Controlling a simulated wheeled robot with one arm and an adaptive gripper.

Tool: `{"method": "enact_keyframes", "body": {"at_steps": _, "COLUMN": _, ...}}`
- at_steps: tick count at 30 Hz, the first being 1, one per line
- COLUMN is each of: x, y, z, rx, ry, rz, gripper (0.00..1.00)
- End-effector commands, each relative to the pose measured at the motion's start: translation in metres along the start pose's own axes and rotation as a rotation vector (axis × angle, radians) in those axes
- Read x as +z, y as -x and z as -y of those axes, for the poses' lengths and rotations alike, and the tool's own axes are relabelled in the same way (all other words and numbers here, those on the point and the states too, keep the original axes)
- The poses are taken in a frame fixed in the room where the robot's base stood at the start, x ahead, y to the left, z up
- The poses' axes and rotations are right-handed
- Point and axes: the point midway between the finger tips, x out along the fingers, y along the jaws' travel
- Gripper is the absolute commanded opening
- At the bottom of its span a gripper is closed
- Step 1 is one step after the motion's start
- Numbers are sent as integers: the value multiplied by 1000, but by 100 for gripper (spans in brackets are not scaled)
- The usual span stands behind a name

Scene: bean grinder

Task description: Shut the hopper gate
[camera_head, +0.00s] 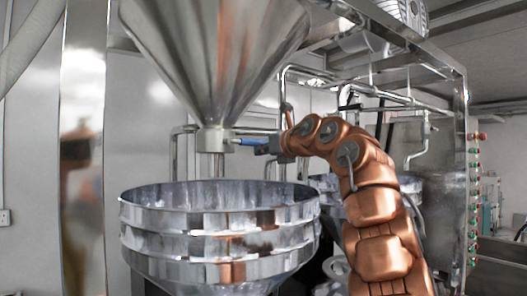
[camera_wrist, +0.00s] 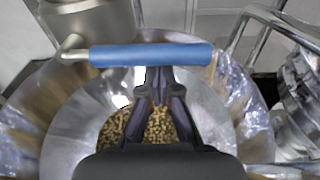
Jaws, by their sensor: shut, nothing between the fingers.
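The hopper (camera_head: 215,60) is a large steel cone with a short outlet block at its bottom. A gate handle with a blue grip (camera_head: 250,142) sticks out sideways to the right from that block. My gripper (camera_head: 268,148) is at the right end of the handle. In the wrist view the blue grip (camera_wrist: 150,54) lies across the picture, with its metal rod at the left. My gripper (camera_wrist: 160,78) is shut and empty, its fingertips at the grip's lower edge. I cannot tell whether they touch it.
A round ribbed steel bowl (camera_head: 220,240) stands below the outlet. Brown beans (camera_wrist: 158,125) show inside it in the wrist view. Steel pipes (camera_head: 340,85) and a frame post with buttons (camera_head: 460,190) stand behind and to the right.

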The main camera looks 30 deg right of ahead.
Motion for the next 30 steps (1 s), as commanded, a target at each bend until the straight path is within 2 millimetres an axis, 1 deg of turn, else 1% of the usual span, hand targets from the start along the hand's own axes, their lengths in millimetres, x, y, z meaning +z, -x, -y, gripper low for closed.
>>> {"method": "enact_keyframes", "body": {"at_steps": 1, "x": 3, "y": 1, "z": 1, "rx": -3, "ry": 15, "rz": 1, "gripper": 0}}
{"method": "enact_keyframes", "body": {"at_steps": 7, "x": 5, "y": 1, "z": 2, "rx": -8, "ry": 48, "rz": 1, "gripper": 0}}
{"method": "enact_keyframes", "body": {"at_steps": 23, "x": 6, "y": 2, "z": 2, "rx": -10, "ry": 53, "rz": 3, "gripper": 0}}
{"method": "enact_keyframes", "body": {"at_steps": 30, "x": 6, "y": 12, "z": -2, "rx": -5, "ry": 55, "rz": 4, "gripper": 0}}
